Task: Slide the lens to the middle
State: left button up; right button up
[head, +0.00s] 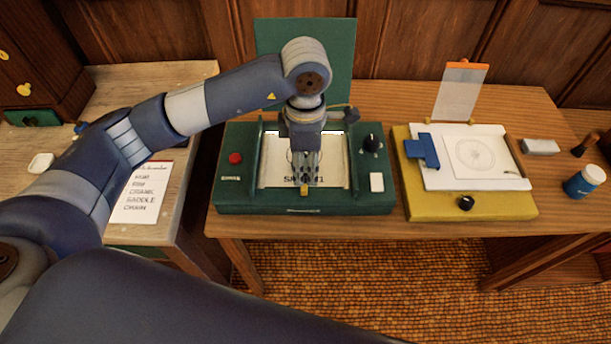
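My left gripper (305,177) points down over the pale window (335,173) of a green device (236,190) on the wooden table. Its fingers look close together, but whether they are shut or hold anything cannot be made out. A small yellow tab (304,191) shows just below the fingertips at the window's front edge. Dark lettering shows on the window, partly covered by the fingers. I cannot clearly make out the lens; the gripper hides the middle of the window. My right gripper is not in view.
The device has a red button (235,158), a black knob (372,143) and an upright green panel (337,60) behind. Right of it stands a yellow board (420,205) with a blue piece (424,150). A list (142,192) lies left.

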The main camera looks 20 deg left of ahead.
pick_arm(q)
jog(key=shift+r, duration=2.2)
